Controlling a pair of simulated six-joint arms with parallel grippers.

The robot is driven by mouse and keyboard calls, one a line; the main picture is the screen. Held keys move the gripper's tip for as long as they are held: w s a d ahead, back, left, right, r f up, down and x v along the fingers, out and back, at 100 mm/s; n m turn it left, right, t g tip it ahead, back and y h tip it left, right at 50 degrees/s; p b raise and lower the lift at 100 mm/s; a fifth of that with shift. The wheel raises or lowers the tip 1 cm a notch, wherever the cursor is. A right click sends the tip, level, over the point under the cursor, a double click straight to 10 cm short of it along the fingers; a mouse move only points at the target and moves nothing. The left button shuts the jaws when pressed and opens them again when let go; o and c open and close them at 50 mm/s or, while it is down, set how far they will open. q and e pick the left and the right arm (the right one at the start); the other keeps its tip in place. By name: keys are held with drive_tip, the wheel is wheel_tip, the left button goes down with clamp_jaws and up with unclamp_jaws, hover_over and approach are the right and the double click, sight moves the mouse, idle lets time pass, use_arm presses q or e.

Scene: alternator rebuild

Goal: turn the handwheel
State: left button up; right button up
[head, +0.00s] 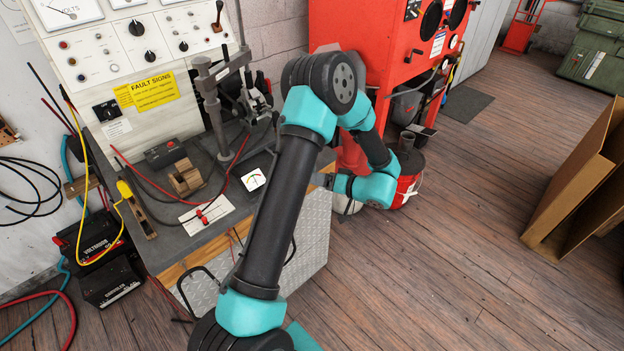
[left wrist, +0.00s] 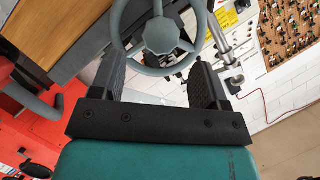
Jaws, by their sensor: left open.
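The handwheel (left wrist: 162,36) shows at the top middle of the left wrist view, grey-green with a round hub, spokes and a ring rim; its top is cut off by the frame edge. My left gripper (left wrist: 158,66) is open, with one black finger on each side of the lower part of the wheel. I cannot tell whether the fingers touch the rim. Nothing is visibly clamped between them. In the head view my left arm crosses the middle, and its gripper and the handwheel are hidden or cannot be made out. My right gripper is in neither view.
In the head view, a grey-topped workbench (head: 180,238) carries a meter, a wooden block and cables. A white test panel (head: 105,60) stands behind it. A red cabinet (head: 385,55) and red bucket (head: 408,182) stand beyond my arm. Wooden floor lies open to the right, before cardboard (head: 575,185).

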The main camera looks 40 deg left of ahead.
use_arm(q)
drive_tip(key=v, duration=1.1)
drive_tip(key=shift+a, duration=0.1)
wheel_tip(320, 180, down, 16)
drive_tip(key=w+d+m+t+h, duration=0.2)
drive_tip(key=m+t+h, duration=0.4)
drive_tip(key=t+h, duration=0.4)
drive_tip(key=s+d+f+m+g+h, duration=0.1)
drive_tip(key=s+d+f+g+h, duration=0.1)
drive_tip(key=s, duration=0.6)
drive_tip(key=s+d+f+m+g+h, duration=0.2)
drive_tip(key=s+d+f+h, duration=0.3)
drive_tip(key=s+d, duration=0.3)
drive_tip(key=shift+s+d+f+g+h, duration=0.2)
drive_tip(key=shift+d+f+g+h, duration=0.1)
drive_tip(key=shift+g+h, duration=0.45)
